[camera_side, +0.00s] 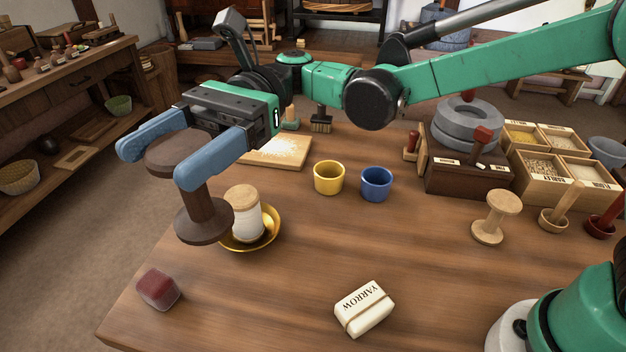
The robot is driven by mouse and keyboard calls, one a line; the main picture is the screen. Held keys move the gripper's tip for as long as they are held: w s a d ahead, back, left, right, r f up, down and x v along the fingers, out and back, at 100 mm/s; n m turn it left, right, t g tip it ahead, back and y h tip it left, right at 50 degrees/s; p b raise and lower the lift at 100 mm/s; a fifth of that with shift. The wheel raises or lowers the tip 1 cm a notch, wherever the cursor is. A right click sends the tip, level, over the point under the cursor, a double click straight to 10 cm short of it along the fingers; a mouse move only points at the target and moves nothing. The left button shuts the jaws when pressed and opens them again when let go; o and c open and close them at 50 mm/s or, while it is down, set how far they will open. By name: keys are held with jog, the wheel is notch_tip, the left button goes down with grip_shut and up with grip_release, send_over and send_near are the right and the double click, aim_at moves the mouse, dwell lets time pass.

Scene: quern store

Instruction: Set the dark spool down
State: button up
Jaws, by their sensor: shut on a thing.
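The dark spool (203,207) is dark brown wood with a wide round flange at each end. My gripper (170,158) has blue fingers and is shut on the spool's upper flange. The spool hangs close to upright at the left of the table. Its lower flange is in front of the gold dish (262,240) and overlaps it in the picture. I cannot tell whether the lower flange touches anything. A white spool with pale wooden ends (246,222) stands in the gold dish, just right of the dark spool.
A dark red block (158,290) and a white YARROW packet (364,308) lie at the front. A yellow cup (328,178), a blue cup (376,184) and a pale wooden spool (496,217) stand farther back. The table's middle is clear. Its left edge is near the dark spool.

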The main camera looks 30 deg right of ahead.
jog(key=shift+w+a+r+t, duration=0.1)
jog(key=shift+w+r+t, duration=0.2)
jog(key=w+m+t, duration=1)
jog(key=w+t, duration=0.5)
jog(key=w+d+m+t+h, duration=1)
jog(key=w+d, duration=0.1)
jog(key=d, duration=0.1)
jog(key=d+m+g+h, duration=0.1)
jog(key=d+m+h, duration=0.8)
jog(key=d+h, duration=0.55)
jog(key=s+d+m+g+h, duration=0.8)
jog(key=d+m+g, duration=0.1)
jog(key=d+g, duration=0.1)
jog(key=shift+g+h, duration=0.25)
jog(key=shift+g, duration=0.05)
notch_tip(320, 180, down, 20)
jog(key=shift+a+r, duration=0.1)
jog(key=shift+r, duration=0.15)
jog(key=shift+f, duration=0.15)
